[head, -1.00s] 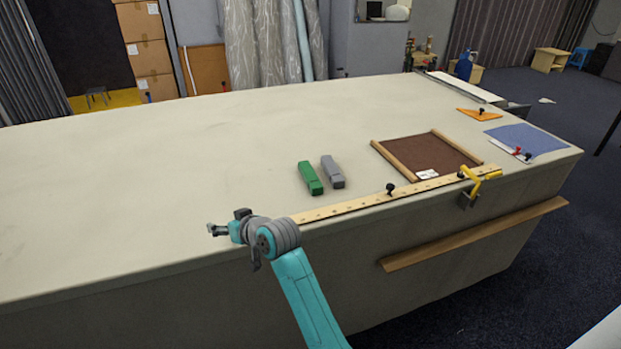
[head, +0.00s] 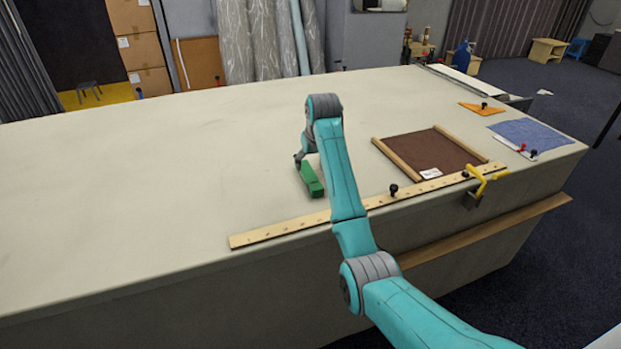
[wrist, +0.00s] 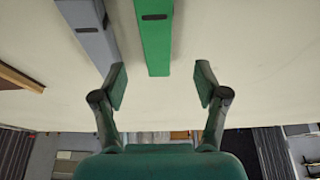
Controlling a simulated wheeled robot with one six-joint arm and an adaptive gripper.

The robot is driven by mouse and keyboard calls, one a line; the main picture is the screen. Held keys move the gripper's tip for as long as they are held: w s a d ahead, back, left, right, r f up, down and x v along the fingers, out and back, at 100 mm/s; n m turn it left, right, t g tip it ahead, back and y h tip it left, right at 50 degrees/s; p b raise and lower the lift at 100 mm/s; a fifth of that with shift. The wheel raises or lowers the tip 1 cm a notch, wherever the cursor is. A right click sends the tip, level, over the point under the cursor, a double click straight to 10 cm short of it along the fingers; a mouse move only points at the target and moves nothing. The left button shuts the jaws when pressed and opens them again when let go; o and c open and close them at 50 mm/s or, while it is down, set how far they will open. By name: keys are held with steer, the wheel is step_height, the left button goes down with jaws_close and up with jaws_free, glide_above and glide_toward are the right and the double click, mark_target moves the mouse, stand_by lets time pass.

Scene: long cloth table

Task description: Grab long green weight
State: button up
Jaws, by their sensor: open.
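The long green weight (head: 312,181) lies on the cloth table, partly hidden by my arm in the head view. In the wrist view the green weight (wrist: 155,38) lies ahead, between the lines of my open fingers. My gripper (wrist: 162,88) is open and empty, its fingertips just short of the weight's near end. In the head view my gripper (head: 300,158) is at the far end of the weight, small and partly hidden. A grey weight (wrist: 90,32) lies beside the green one, close to the left finger in the wrist view. My arm hides it in the head view.
A wooden ruler (head: 285,229) lies along the table's near edge, with a black knob (head: 394,190) and a yellow clamp (head: 478,180). A brown board with wooden rails (head: 437,153) lies to the right. The table's left side is clear.

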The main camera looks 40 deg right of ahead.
mark_target(309, 174)
steer(key=shift+x, duration=3.85)
steer(key=shift+s+d, duration=0.15)
steer(key=shift+d, duration=0.05)
jaws_close()
